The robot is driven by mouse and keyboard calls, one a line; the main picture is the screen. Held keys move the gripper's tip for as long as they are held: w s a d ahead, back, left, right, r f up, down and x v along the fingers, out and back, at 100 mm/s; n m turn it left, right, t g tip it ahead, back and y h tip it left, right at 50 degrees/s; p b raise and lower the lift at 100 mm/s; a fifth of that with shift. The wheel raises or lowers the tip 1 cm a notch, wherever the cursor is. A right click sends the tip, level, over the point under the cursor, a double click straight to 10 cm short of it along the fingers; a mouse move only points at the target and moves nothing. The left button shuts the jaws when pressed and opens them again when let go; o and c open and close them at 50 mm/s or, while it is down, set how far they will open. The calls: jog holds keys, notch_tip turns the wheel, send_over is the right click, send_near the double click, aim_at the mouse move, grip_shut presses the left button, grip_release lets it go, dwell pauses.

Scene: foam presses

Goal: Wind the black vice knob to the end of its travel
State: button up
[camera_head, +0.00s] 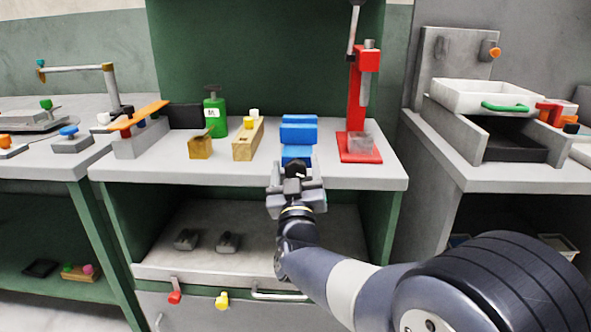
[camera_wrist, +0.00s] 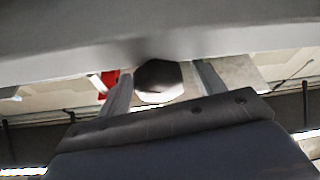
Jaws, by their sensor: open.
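The blue vice (camera_head: 298,130) stands at the front of the middle bench, its body showing above my gripper. My gripper (camera_head: 296,180) is in front of it, close to the bench's front edge. In the wrist view a dark, rounded knob (camera_wrist: 158,74) shows between the two fingers of my gripper (camera_wrist: 163,82), with a visible gap on each side. The fingers are open, one on either side of the knob; I cannot tell whether either touches it.
A red press (camera_head: 358,110) stands close to the right of the vice. A wooden block (camera_head: 247,143) and a green bottle (camera_head: 215,112) stand to the left. Below the bench top is a shelf (camera_head: 165,270) with two dark pieces.

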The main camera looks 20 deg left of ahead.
jog(key=shift+c, duration=0.3)
jog(key=c, duration=0.9)
jog(key=m+b, duration=0.1)
jog(key=m+h+b, duration=0.1)
jog(key=m, duration=0.1)
jog(key=shift+f+t+h, duration=0.2)
jog(key=shift+t+h, duration=0.1)
jog(key=shift+d+r+m+h+b, duration=0.15)
jog(key=shift+m+h+b, duration=0.6)
jog(key=shift+m, duration=1.25)
jog(key=o, duration=1)
jog(key=shift+c, duration=0.2)
jog(key=p+v, duration=0.2)
jog(key=v, duration=0.8)
jog(key=shift+s, duration=0.4)
